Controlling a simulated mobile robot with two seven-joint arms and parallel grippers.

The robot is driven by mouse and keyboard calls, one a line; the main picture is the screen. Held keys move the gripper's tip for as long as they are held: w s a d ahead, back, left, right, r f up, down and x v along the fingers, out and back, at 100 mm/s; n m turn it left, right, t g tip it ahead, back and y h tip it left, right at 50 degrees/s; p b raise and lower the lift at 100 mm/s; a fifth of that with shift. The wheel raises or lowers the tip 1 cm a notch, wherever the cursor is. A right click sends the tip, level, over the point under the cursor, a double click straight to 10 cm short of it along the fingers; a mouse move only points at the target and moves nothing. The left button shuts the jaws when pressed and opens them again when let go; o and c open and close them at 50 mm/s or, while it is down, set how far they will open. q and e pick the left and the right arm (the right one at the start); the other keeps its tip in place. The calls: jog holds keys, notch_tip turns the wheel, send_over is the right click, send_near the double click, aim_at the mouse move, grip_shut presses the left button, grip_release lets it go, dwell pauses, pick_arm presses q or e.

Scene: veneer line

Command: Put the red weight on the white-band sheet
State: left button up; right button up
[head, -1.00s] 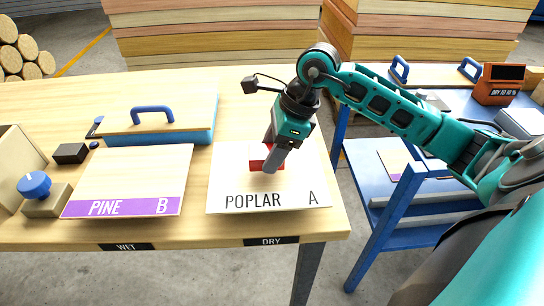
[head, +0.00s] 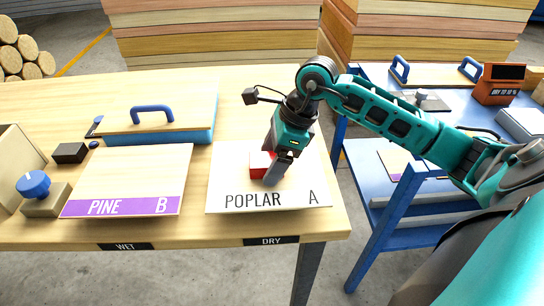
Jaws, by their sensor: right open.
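The red weight (head: 257,164) is a small red block. It rests on the white-band sheet (head: 230,190), which is marked POPLAR A and lies at the right end of the table above the DRY label. My right gripper (head: 272,170) is open at the weight, and its fingers hide the weight's right part. I cannot tell whether a finger touches the weight. My left gripper is not in view.
A purple-band sheet (head: 135,175) marked PINE B lies to the left. Behind it stands a blue tray with a lid and blue handle (head: 152,115). A black block (head: 70,153) and a blue knob (head: 34,185) are at left. A blue cart (head: 385,235) stands right.

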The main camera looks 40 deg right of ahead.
jog(key=shift+r, duration=0.1)
jog(key=shift+r, duration=0.2)
jog(key=v, duration=1.1)
jog(key=shift+r, duration=0.35)
jog(key=shift+s+d, duration=0.1)
jog(key=shift+s, duration=0.1)
